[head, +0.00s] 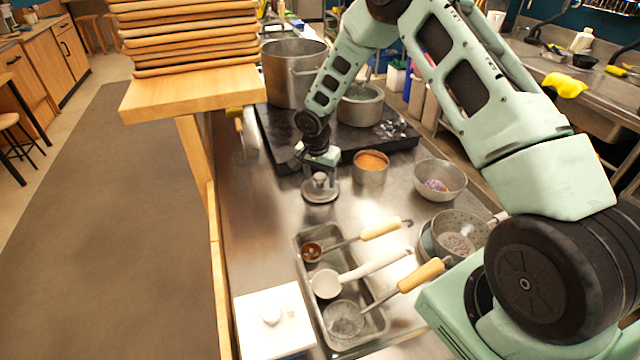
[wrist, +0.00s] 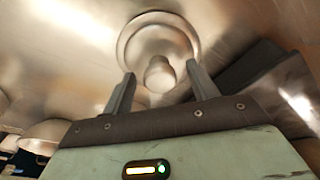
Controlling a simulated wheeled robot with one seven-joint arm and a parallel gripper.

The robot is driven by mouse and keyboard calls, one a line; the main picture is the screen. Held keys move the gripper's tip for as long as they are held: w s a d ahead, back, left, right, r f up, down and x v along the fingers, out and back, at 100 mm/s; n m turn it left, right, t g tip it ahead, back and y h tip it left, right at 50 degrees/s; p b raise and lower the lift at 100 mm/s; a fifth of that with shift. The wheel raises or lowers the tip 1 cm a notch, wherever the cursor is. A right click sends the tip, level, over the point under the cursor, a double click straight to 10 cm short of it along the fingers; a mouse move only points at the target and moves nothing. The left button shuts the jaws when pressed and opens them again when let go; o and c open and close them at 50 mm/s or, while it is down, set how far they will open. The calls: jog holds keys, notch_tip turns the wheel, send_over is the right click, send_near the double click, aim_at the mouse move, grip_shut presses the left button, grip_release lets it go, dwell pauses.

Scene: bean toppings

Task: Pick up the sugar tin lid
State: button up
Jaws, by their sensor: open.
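A round metal lid with a knob (head: 320,190) lies on the steel counter in the head view, just below my gripper (head: 319,168). In the wrist view the lid (wrist: 158,38) lies ahead of my gripper (wrist: 158,80), and its knob shows between the two fingers with gaps on both sides. My gripper is open and holds nothing. An open tin with orange-brown contents (head: 370,168) stands just right of the lid. The pictures do not label which lid is the sugar tin's.
A metal tray (head: 304,240) with several ladles and a strainer lies in front. Bowls (head: 440,180) stand to the right. A black stove (head: 275,135) with large pots is behind. A wooden shelf with stacked boards (head: 190,95) rises at left.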

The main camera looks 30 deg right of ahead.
jog(key=shift+f, duration=0.2)
jog(key=c, duration=1.1)
jog(key=shift+r, duration=0.1)
